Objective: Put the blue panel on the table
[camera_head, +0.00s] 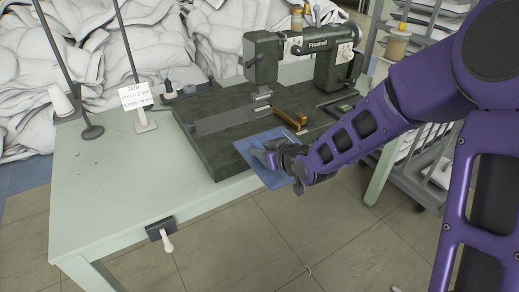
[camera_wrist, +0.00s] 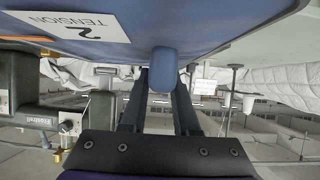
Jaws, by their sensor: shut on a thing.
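The blue panel (camera_head: 272,179) is a flat tilted sheet in the head view, in front of the sewing machine's dark base and overlapping its front edge. In the wrist view the blue panel (camera_wrist: 225,30) fills the top, with a white label reading "TENSION 2", upside down. My gripper (camera_head: 268,157) is shut on the panel; in the wrist view its fingers (camera_wrist: 160,92) reach to a rounded blue knob on it. The pale green table (camera_head: 100,190) is below and to the left, its left part mostly bare. Whether the panel touches the machine base is hard to tell.
A dark sewing machine (camera_head: 310,55) stands at the back of the table. A brass-coloured block (camera_head: 290,119) lies on its base. A sign (camera_head: 134,96) and thin posts stand at the back left. White duvet heaps (camera_head: 90,45) lie behind. A wire rack stands right.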

